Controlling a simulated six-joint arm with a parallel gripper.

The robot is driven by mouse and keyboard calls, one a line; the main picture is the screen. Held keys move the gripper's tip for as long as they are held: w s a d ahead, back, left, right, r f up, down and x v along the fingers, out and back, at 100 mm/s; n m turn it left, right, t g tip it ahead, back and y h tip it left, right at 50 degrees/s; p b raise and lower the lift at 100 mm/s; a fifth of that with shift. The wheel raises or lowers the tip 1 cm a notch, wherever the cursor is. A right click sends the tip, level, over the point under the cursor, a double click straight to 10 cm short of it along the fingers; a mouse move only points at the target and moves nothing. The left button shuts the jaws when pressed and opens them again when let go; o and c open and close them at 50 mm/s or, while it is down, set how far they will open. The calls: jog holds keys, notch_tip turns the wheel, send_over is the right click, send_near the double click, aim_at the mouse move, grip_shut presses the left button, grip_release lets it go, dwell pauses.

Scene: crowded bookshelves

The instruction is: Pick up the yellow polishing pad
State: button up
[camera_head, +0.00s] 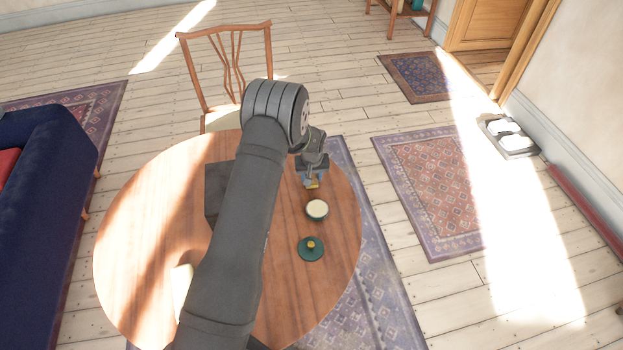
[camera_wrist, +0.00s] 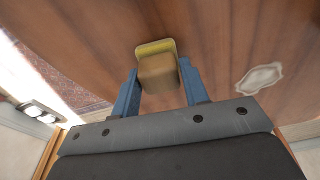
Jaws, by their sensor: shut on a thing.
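The yellow polishing pad (camera_wrist: 157,68) has a brown block-shaped top and a flat yellow base. My gripper (camera_wrist: 158,78) has its blue fingers on either side of the brown block and is shut on it. The yellow base shows beyond the block in the wrist view. In the head view, my gripper (camera_head: 312,178) is near the right edge of the round wooden table (camera_head: 140,240), with the pad (camera_head: 312,185) small at its fingertips. I cannot tell whether the pad touches the tabletop.
A dark box (camera_head: 216,190) is partly hidden by my arm. A wooden chair (camera_head: 228,65) stands at the table's far edge.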

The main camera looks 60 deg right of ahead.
aim_at(312, 175)
jog(key=shift+r, duration=0.2)
jog(key=r, duration=0.4)
jog(key=shift+s+r, duration=0.1)
jog(key=shift+s, duration=0.1)
jog(key=s+a+r, duration=0.2)
jog(key=s+r, duration=0.4)
jog(key=s, duration=0.5)
jog(key=shift+r, duration=0.2)
jog(key=o, duration=0.4)
jog(key=shift+c, duration=1.5)
jog(key=w+a+f, duration=0.2)
jog(key=w+a, duration=0.1)
jog(key=a, duration=0.4)
jog(key=shift+w+f, duration=0.15)
jog(key=shift+f, duration=1.3)
jog(key=shift+w+f, duration=0.1)
jog(key=shift+f, duration=1.35)
